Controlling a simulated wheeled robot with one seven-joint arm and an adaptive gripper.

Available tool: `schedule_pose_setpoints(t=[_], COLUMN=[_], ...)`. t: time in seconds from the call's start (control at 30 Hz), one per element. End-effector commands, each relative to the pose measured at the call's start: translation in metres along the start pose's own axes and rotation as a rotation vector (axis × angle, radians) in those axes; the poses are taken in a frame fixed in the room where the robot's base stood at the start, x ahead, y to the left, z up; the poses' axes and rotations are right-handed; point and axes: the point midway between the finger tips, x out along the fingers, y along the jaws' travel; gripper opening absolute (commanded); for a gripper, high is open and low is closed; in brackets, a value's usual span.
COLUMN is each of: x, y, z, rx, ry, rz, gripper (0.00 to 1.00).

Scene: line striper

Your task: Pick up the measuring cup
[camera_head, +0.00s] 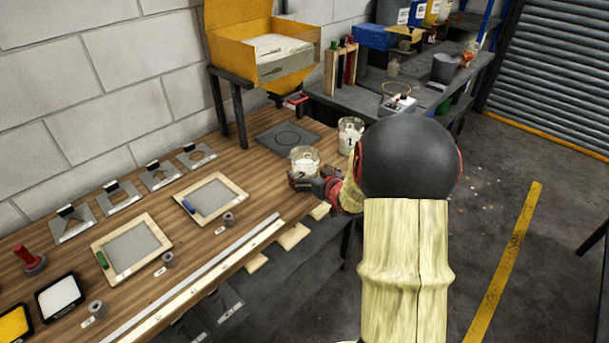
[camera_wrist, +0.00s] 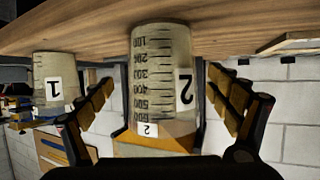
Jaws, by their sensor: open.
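Two clear measuring cups with number labels stand on the wooden bench. The cup labelled 2 (camera_head: 304,158) is near the bench's front edge; it also shows large in the upside-down wrist view (camera_wrist: 160,65), with a graduated scale. The cup labelled 1 (camera_head: 350,138) stands further right and shows at the left in the wrist view (camera_wrist: 55,75). My gripper (camera_head: 312,184) is low at cup 2. In the wrist view its open fingers (camera_wrist: 160,85) stand on both sides of cup 2, with visible gaps. Whether cup 2 touches anything at its hidden side I cannot tell.
A dark square plate with a ring (camera_head: 288,137) lies behind cup 2. A yellow hopper (camera_head: 240,50) stands at the back. Framed screens (camera_head: 212,196) and metal stencils (camera_head: 120,197) lie to the left. A long pale rail (camera_head: 195,280) runs along the front edge.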

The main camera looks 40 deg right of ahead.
Motion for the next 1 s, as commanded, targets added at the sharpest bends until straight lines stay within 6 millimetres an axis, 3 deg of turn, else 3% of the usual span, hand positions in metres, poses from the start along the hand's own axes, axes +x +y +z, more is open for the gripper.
schedule_pose_setpoints(t=[0.2, 0.5, 1.0], x=[0.029, 0.033, 0.033], y=[-0.003, -0.003, -0.003], z=[0.005, 0.003, 0.003], rx=[0.0, 0.0, 0.0], ry=[-0.001, -0.001, -0.001], rz=[-0.001, 0.0, 0.0], gripper=[0.9, 0.9, 0.62])
